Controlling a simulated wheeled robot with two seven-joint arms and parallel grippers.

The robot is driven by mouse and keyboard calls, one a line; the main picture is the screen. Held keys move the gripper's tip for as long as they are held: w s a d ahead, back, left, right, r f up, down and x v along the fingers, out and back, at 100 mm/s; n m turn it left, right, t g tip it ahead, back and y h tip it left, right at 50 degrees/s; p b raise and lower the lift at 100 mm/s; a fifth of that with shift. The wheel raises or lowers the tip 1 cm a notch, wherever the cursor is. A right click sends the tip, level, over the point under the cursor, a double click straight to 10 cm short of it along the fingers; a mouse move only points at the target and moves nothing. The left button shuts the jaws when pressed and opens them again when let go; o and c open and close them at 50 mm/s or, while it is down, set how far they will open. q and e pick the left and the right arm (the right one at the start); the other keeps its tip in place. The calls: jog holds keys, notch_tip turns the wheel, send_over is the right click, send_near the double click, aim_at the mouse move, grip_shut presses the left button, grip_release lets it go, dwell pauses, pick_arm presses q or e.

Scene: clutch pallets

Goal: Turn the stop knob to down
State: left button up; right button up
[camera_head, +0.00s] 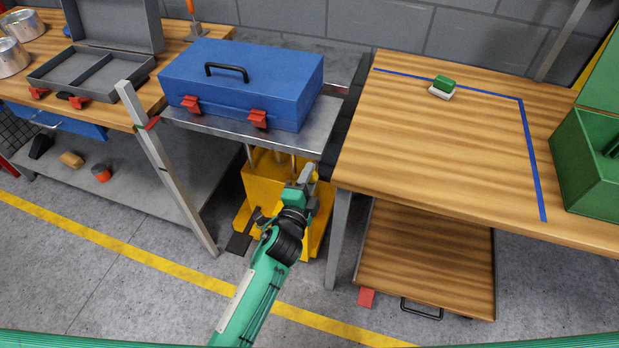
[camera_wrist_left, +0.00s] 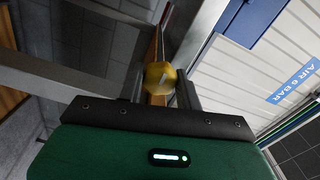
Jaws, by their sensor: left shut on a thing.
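A yellow faceted knob (camera_wrist_left: 160,78), which I take for the stop knob, shows in the left wrist view between the two fingers of my left gripper (camera_wrist_left: 162,88). The gripper is shut on it. In the head view my left gripper (camera_head: 303,178) is at the front of the yellow lift base (camera_head: 256,185), below the metal platform. The knob cannot be made out there, and its pointing direction is not clear in either view. My right gripper is not in view.
A closed blue toolbox (camera_head: 240,85) sits on the metal platform (camera_head: 285,143) just above my gripper. A slanted grey post (camera_head: 165,165) stands to the left. A wooden table (camera_head: 440,150) stands to the right, with a lower wooden board (camera_head: 425,255) beneath it.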

pick_arm(q)
jog(key=shift+f, duration=0.1)
dwell(0.4)
jog(key=o, duration=1)
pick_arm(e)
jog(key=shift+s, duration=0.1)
pick_arm(q)
jog(key=b+v, duration=0.1)
jog(key=v, duration=1.3)
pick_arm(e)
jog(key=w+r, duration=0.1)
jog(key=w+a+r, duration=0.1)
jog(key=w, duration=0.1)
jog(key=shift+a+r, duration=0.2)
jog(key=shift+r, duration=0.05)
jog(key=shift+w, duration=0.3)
